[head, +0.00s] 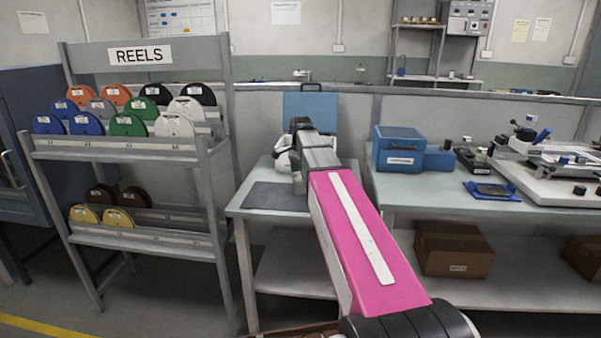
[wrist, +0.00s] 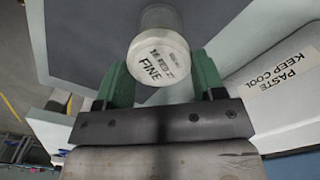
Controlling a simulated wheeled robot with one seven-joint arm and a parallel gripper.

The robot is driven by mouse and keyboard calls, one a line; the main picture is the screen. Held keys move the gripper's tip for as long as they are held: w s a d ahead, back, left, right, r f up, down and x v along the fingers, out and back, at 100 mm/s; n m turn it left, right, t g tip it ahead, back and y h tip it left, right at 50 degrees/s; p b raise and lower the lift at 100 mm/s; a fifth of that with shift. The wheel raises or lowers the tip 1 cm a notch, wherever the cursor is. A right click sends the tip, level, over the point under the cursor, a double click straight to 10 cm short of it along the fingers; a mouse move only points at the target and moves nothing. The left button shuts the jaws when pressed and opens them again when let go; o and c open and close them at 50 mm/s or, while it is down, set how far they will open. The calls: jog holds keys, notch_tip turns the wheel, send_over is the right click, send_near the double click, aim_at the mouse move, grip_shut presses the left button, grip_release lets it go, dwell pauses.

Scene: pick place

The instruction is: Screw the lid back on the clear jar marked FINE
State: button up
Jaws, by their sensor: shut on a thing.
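In the wrist view, a round white lid (wrist: 160,58) with its printed face, reading FINE, turned toward the camera sits between the two green fingers of my gripper (wrist: 162,75). My gripper is shut on this lid. The pale, greyish jar (wrist: 159,17) shows just beyond the lid, in line with it, over the dark grey mat (wrist: 88,35). I cannot tell whether the lid is fully seated on the jar.
A white container marked PASTE KEEP COOL (wrist: 282,75) stands close on the right in the wrist view. The grey mat (head: 270,197) lies on a pale bench. A blue bin (head: 400,148) is on the bench to the right; a reel rack (head: 140,148) stands left.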

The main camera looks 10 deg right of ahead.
jog(key=o, duration=0.8)
jog(key=shift+c, duration=0.9)
jog(key=shift+r, duration=0.1)
jog(key=shift+r, duration=1.1)
